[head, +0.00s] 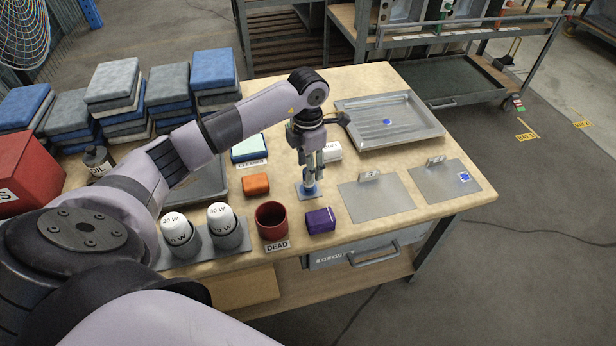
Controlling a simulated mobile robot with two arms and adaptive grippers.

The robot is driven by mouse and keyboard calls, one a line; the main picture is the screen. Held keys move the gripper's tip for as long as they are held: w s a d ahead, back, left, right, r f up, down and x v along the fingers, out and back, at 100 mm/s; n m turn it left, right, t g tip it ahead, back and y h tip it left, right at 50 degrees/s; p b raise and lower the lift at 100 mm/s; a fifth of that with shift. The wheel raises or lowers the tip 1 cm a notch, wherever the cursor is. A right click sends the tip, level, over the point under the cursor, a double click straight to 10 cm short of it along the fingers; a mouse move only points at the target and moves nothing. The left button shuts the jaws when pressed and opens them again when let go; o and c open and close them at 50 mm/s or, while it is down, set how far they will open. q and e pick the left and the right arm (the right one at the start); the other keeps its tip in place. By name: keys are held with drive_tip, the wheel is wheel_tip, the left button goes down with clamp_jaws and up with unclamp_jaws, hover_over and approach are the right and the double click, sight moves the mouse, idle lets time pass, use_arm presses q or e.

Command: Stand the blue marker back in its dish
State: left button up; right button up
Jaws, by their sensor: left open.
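My left gripper (312,178) points straight down over the middle of the table and is open. Directly below its fingertips is a small blue item (311,188), probably the blue marker, on a small grey-blue square (302,194), which may be its dish. The fingers partly hide the item, so I cannot tell whether they touch it. My right gripper is not in view.
Stacked cloths (113,82) fill the far left.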

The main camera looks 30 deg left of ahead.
use_arm(q)
wheel_tip(320, 180, up, 6)
drive_tip(key=shift+r, duration=0.25)
idle(0.5)
